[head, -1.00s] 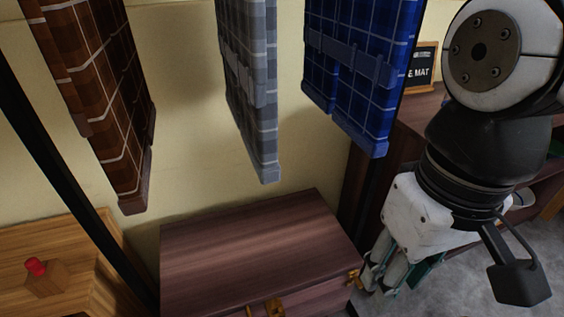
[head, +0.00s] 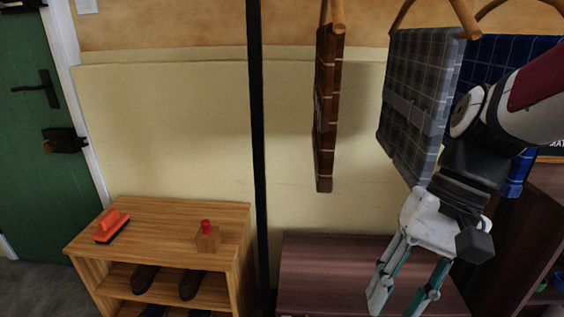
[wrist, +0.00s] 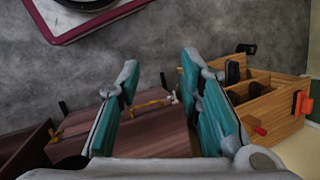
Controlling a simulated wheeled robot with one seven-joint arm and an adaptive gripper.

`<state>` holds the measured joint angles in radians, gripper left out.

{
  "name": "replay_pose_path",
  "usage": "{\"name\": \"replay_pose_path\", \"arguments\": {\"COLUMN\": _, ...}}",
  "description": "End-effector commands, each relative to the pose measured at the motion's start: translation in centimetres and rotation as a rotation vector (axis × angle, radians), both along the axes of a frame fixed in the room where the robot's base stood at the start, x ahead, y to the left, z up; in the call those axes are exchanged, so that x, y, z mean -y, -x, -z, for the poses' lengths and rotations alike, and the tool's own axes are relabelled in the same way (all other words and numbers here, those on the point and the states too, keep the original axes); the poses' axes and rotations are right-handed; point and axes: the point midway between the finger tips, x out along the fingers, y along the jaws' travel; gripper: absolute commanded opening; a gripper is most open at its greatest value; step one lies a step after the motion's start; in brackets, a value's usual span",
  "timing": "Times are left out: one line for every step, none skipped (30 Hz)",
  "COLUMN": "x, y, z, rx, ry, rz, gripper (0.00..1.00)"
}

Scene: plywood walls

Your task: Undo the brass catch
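A dark wooden chest (head: 320,262) stands low against the wall in the head view, its front cut off by the lower edge. In the wrist view the chest (wrist: 150,136) shows between and left of my fingers, with brass fittings along its far edge.
Plaid hangings, brown (head: 326,110), grey (head: 412,95) and blue (head: 490,60), hang above the chest, close to my arm. A black post (head: 256,150) stands left of it.

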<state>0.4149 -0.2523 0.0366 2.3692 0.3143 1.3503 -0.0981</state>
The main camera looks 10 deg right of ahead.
Motion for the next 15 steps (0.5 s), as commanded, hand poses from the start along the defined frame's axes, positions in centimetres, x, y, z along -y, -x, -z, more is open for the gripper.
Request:
{"name": "replay_pose_path", "arguments": {"x": 0.7, "y": -1.1, "z": 0.5, "rx": -0.024, "ry": -0.039, "rz": 0.050, "gripper": 0.33}}
{"name": "replay_pose_path", "arguments": {"x": 1.1, "y": -1.7, "z": 0.8, "rx": -0.036, "ry": -0.064, "rz": 0.078, "gripper": 0.33}}
{"name": "replay_pose_path", "arguments": {"x": 1.7, "y": -2.7, "z": 1.1, "rx": -0.048, "ry": -0.099, "rz": 0.119, "gripper": 0.33}}
{"name": "replay_pose_path", "arguments": {"x": 2.2, "y": -3.3, "z": 1.5, "rx": -0.057, "ry": -0.125, "rz": 0.149, "gripper": 0.33}}
{"name": "replay_pose_path", "arguments": {"x": 2.7, "y": -3.9, "z": 1.8, "rx": -0.066, "ry": -0.151, "rz": 0.179, "gripper": 0.33}}
{"name": "replay_pose_path", "arguments": {"x": 3.4, "y": -4.8, "z": 2.3, "rx": -0.075, "ry": -0.187, "rz": 0.219, "gripper": 0.33}}
{"name": "replay_pose_path", "arguments": {"x": 4.0, "y": -5.4, "z": 2.7, "rx": -0.082, "ry": -0.215, "rz": 0.252, "gripper": 0.33}}
{"name": "replay_pose_path", "arguments": {"x": 4.6, "y": -6.0, "z": 3.1, "rx": -0.088, "ry": -0.241, "rz": 0.284, "gripper": 0.33}}
{"name": "replay_pose_path", "arguments": {"x": 5.5, "y": -6.8, "z": 3.7, "rx": -0.094, "ry": -0.277, "rz": 0.327, "gripper": 0.33}}
{"name": "replay_pose_path", "arguments": {"x": 6.2, "y": -7.3, "z": 4.1, "rx": -0.097, "ry": -0.304, "rz": 0.359, "gripper": 0.33}}
{"name": "replay_pose_path", "arguments": {"x": 6.9, "y": -7.8, "z": 4.6, "rx": -0.100, "ry": -0.332, "rz": 0.391, "gripper": 0.33}}
{"name": "replay_pose_path", "arguments": {"x": 8.0, "y": -8.5, "z": 5.3, "rx": -0.105, "ry": -0.368, "rz": 0.436, "gripper": 0.33}}
{"name": "replay_pose_path", "arguments": {"x": 8.7, "y": -9.0, "z": 5.8, "rx": -0.106, "ry": -0.395, "rz": 0.470, "gripper": 0.33}}
{"name": "replay_pose_path", "arguments": {"x": 9.5, "y": -9.4, "z": 6.4, "rx": -0.108, "ry": -0.423, "rz": 0.503, "gripper": 0.33}}
{"name": "replay_pose_path", "arguments": {"x": 10.7, "y": -9.9, "z": 7.2, "rx": -0.107, "ry": -0.460, "rz": 0.549, "gripper": 0.33}}
